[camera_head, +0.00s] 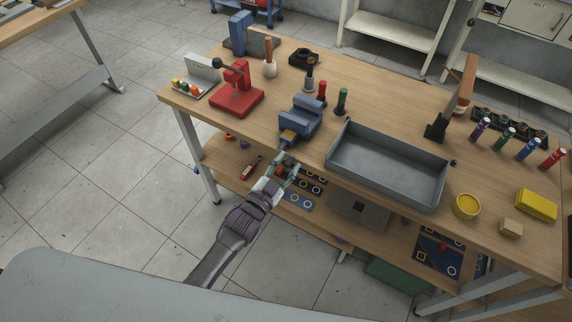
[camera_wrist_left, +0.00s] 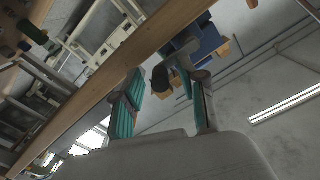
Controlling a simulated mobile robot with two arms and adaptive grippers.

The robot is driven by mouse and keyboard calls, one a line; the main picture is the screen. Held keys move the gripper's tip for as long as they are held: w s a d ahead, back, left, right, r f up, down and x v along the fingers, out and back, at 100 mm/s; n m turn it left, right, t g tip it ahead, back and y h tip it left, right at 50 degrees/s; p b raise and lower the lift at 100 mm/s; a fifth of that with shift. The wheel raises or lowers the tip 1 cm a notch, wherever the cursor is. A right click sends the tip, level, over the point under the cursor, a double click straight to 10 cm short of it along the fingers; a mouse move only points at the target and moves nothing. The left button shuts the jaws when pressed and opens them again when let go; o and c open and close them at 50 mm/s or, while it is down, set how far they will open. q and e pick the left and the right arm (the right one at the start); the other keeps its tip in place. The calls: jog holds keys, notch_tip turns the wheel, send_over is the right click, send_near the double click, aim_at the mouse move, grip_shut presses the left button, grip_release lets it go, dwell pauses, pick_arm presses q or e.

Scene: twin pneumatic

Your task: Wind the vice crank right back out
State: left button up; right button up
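The blue vice (camera_head: 300,117) is fixed at the near edge of the wooden workbench, with an orange-yellow part (camera_head: 288,136) at its front. In the left wrist view the vice (camera_wrist_left: 207,42) is seen from below, with a dark crank (camera_wrist_left: 162,78) ending in a rounded knob. My left gripper (camera_head: 287,160) is just in front of the vice, below the bench edge. In the left wrist view its teal-padded fingers (camera_wrist_left: 166,82) stand apart, with the crank knob showing between their tips. I cannot tell whether they touch it. My right gripper is not in view.
A grey tray (camera_head: 388,170) sits right of the vice; a red press (camera_head: 237,92) stands to its left. Red (camera_head: 321,92) and green (camera_head: 342,100) handled tools stand behind it. The lower shelf (camera_head: 228,160) holds small parts beneath my gripper.

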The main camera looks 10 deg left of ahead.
pick_arm(q)
jog(key=v, duration=1.2)
dwell(0.4)
jog(key=s+a+f+n+g+y, duration=0.1)
jog(key=s+a+f+g, duration=0.2)
jog(key=f, duration=0.6)
jog(key=s+a+f+n+g+y, duration=0.1)
jog(key=s+f+g+y, duration=0.1)
jog(key=s+f, duration=0.5)
jog(key=s+a+f+n+g+y, duration=0.1)
jog(key=s+a+f+n+g, duration=0.15)
jog(key=f, duration=0.85)
jog(key=s+a+f+n+g+y, duration=0.1)
jog(key=s+f+g, duration=0.3)
jog(key=s, duration=0.7)
jog(key=s+a+f+g+y, duration=0.1)
jog(key=s+f+g, duration=0.3)
jog(key=s+f, duration=0.5)
jog(key=s+a, duration=0.1)
jog(key=s, duration=0.2)
jog(key=shift+s+a+n, duration=0.25)
jog(key=shift+a+n, duration=0.05)
jog(key=shift+n, duration=0.05)
jog(key=shift+w+g, duration=0.1)
jog(key=shift+g, duration=0.15)
